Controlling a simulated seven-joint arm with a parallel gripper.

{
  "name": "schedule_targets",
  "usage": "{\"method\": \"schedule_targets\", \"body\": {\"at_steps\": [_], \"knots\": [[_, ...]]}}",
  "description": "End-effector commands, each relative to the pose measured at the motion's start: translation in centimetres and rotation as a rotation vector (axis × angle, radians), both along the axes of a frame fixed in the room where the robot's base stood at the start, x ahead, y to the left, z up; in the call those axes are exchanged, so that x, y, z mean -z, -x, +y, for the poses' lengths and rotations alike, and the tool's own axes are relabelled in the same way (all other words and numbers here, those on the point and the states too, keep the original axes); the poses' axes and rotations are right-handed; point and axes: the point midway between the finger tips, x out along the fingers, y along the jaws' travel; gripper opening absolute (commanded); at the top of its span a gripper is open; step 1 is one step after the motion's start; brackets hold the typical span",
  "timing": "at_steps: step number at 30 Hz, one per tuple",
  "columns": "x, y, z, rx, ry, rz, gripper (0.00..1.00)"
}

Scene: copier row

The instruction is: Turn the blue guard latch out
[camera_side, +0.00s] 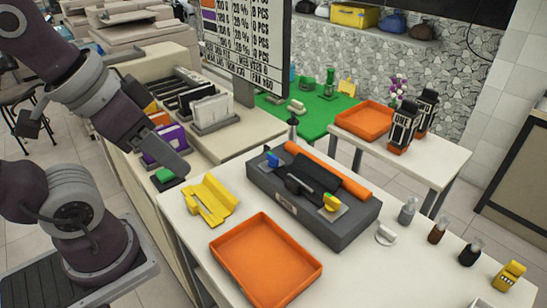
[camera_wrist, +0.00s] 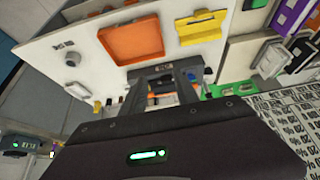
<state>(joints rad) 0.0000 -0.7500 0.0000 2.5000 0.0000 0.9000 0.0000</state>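The blue guard latch (camera_side: 272,159) stands at the left end of the dark grey machine (camera_side: 345,236) in the side view. A small blue spot that looks like this latch (camera_wrist: 191,75) shows beside the right finger in the wrist view. A yellow and green knob (camera_side: 331,203) sits at the machine's other end. An orange roller (camera_side: 338,174) lies along the machine's back. My gripper (camera_wrist: 163,88) looks open and empty in the wrist view, its two fingers apart, with part of the machine seen between them. In the side view my arm's end is left of the machine, apart from the latch.
A yellow bracket (camera_side: 210,202) lies left of the machine. An orange tray (camera_side: 228,249) lies in front. Small bottles (camera_side: 438,231) and a yellow device (camera_side: 509,276) stand at the right. A tall price board (camera_side: 243,45) rises behind. Some white table is clear right of the tray.

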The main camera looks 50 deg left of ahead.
Motion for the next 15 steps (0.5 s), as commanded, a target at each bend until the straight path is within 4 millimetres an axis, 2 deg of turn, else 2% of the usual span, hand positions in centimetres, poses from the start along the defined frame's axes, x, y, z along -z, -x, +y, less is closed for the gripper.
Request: {"method": "schedule_targets", "body": {"at_steps": [11, 14, 15], "knots": [[-0.1, -0.2, 0.0, 0.001, 0.0, 0.003, 0.36], [-0.9, -2.3, 0.2, 0.017, 0.001, 0.044, 0.36], [-1.3, -4.0, 0.4, 0.03, 0.002, 0.074, 0.36]]}}
